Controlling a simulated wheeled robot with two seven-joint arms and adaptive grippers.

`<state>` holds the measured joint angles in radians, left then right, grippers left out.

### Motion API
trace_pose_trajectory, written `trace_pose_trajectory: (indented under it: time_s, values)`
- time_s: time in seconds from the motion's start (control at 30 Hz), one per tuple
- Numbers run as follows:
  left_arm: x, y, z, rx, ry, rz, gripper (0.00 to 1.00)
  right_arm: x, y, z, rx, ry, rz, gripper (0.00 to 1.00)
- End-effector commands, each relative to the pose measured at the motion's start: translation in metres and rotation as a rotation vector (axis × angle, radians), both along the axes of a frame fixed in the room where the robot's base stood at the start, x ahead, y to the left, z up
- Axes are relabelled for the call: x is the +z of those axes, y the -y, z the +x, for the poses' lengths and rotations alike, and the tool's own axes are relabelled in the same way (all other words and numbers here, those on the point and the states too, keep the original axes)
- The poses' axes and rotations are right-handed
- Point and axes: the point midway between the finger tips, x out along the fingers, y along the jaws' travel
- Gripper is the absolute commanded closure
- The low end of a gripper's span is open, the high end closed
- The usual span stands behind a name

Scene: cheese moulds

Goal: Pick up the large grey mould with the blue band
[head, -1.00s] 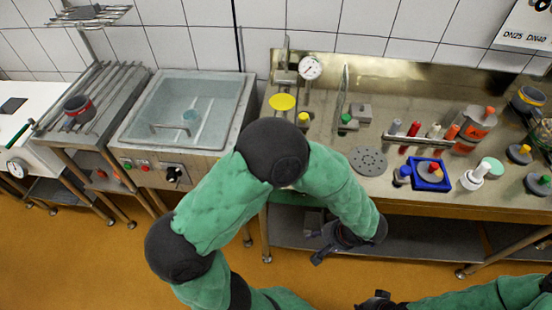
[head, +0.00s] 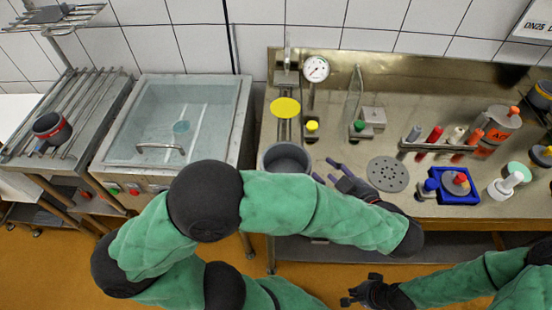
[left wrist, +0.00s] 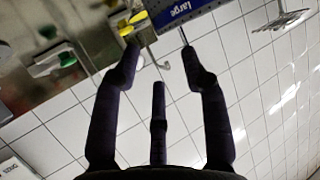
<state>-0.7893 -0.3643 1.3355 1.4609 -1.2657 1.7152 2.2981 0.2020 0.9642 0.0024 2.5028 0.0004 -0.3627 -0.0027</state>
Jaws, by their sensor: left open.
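The large grey mould (head: 287,156) stands on the steel worktop near its front left corner in the head view. Its lower part is hidden behind my left arm. In the left wrist view its blue band (left wrist: 178,10), lettered "large", shows at the top edge, beyond the fingertips. My left gripper (head: 323,170) is open and empty, just right of the mould, with its fingers pointing at it. In the left wrist view the left gripper (left wrist: 160,52) has its fingers spread with nothing between them. My right gripper (head: 358,293) is low, in front of the worktop; its opening is unclear.
A red-banded mould (head: 50,127) sits on the rack at left. A water basin (head: 180,115) stands left of the worktop. A round perforated plate (head: 388,173), a blue tray (head: 437,197) and a tube rack (head: 440,147) lie to the right. A gauge (head: 316,68) stands behind.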

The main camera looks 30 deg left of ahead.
Motion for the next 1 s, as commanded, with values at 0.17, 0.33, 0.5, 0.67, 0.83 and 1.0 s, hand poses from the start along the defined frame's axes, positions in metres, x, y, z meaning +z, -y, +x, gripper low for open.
trace_pose_trajectory:
  time_s: [0.17, 0.33, 0.5, 0.67, 0.83, 1.0]
  values:
    - [-0.007, -0.013, 0.007, 0.005, 0.006, 0.0, 0.56, -0.004, 0.0, 0.0, -0.001, 0.0, 0.0, 1.0]
    - [-0.017, -0.034, 0.019, 0.005, 0.005, 0.001, 0.56, -0.01, 0.0, 0.0, -0.001, 0.0, 0.0, 1.0]
    - [-0.021, -0.044, 0.025, 0.003, 0.005, 0.001, 0.56, -0.012, 0.0, 0.0, -0.001, 0.0, 0.0, 1.0]
    - [-0.027, -0.053, 0.031, 0.004, 0.003, 0.001, 0.56, -0.017, 0.0, 0.0, -0.001, 0.0, 0.0, 1.0]
    - [-0.038, -0.071, 0.045, 0.005, 0.004, 0.0, 0.56, -0.026, 0.0, 0.0, -0.001, 0.0, 0.0, 1.0]
    - [-0.042, -0.083, 0.052, 0.002, 0.004, 0.001, 0.56, -0.029, 0.0, 0.0, -0.001, 0.0, 0.0, 1.0]
